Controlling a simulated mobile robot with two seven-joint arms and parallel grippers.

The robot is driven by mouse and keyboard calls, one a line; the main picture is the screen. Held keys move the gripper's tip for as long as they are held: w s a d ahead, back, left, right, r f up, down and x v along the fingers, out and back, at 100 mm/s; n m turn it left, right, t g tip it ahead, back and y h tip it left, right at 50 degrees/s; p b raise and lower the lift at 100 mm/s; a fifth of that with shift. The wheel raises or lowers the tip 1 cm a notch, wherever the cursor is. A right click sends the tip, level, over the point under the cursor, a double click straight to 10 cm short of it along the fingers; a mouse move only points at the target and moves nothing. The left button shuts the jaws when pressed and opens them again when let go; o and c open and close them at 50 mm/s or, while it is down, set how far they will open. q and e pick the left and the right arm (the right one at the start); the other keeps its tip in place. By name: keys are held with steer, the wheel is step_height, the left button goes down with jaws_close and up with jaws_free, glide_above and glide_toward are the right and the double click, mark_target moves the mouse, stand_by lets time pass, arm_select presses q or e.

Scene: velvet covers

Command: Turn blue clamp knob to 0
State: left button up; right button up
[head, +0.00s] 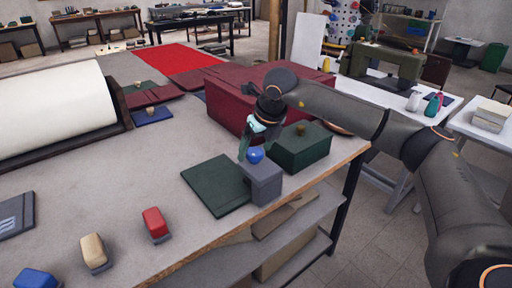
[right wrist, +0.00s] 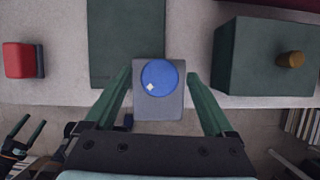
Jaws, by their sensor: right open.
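The blue clamp knob (head: 255,155) sits on top of a grey clamp block (head: 263,183) at the table's front edge. In the right wrist view the round blue knob (right wrist: 160,77) has a small white mark at its lower left, and the grey block (right wrist: 145,112) is under it. My right gripper (head: 250,145) is open above the knob, pointing down. Its green fingers (right wrist: 160,80) stand on either side of the block, with gaps to the knob. No number scale is readable. Part of my left gripper (right wrist: 28,130) shows small at the lower left of the wrist view.
A dark green box with a brass knob (head: 302,147) stands right of the clamp. A green flat board (head: 213,186) lies left of it. Red (head: 155,224), tan (head: 94,252) and blue (head: 38,278) blocks line the front edge. A maroon box (head: 232,97) stands behind.

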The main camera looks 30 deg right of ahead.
steer(key=c, duration=1.4)
